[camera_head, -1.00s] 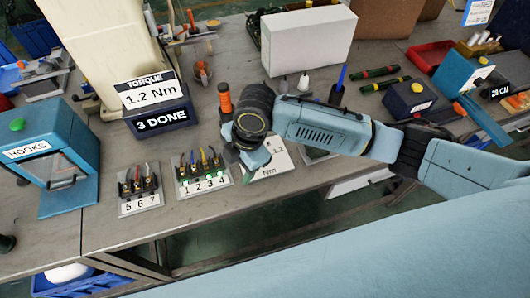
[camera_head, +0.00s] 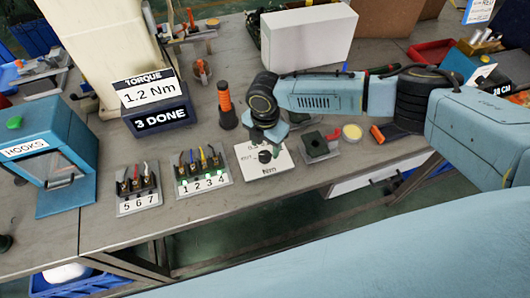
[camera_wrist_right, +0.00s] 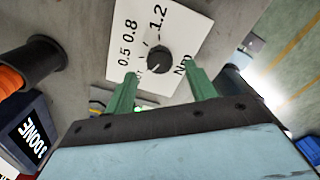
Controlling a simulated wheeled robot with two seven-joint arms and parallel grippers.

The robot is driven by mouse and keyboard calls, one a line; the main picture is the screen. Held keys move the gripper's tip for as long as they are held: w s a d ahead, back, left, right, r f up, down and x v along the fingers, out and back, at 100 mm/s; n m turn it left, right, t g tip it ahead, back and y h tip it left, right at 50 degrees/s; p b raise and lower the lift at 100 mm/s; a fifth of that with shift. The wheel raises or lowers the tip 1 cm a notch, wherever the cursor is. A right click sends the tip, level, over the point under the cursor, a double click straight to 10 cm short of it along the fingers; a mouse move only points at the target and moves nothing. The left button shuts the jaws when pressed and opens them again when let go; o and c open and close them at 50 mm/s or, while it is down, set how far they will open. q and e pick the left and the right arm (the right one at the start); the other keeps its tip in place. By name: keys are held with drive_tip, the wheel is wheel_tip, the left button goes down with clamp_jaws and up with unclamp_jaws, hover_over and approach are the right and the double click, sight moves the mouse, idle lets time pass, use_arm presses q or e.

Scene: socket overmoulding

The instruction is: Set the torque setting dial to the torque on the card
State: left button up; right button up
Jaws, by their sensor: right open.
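The torque card (camera_head: 150,92) reads 1.2 Nm and stands on a dark box labelled 3 DONE (camera_head: 160,120). The torque setting dial (camera_head: 265,156) is a round black knob on a white plate (camera_head: 283,167), also in the right wrist view (camera_wrist_right: 158,59). The plate shows 0.5, 0.8, 1.2 and Nm; I cannot tell surely where the knob points. My right gripper (camera_head: 269,137) is over the plate's back edge. In the right wrist view its green fingers (camera_wrist_right: 160,72) are open and empty, one each side of the knob's near side, with gaps to it. My left gripper is not in view.
An orange-and-black driver (camera_head: 226,105) stands left of my right gripper. Terminal blocks 1 2 3 4 (camera_head: 203,183) and 5 6 7 (camera_head: 139,202) sit left of the plate. A dark green block on a grey base (camera_head: 318,145) is close on the right. Bare table lies in front.

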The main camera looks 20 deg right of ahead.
sight(265, 155)
drive_tip(key=shift+f, duration=2.05)
drive_tip(key=shift+c, duration=0.5)
drive_tip(key=c, duration=0.9)
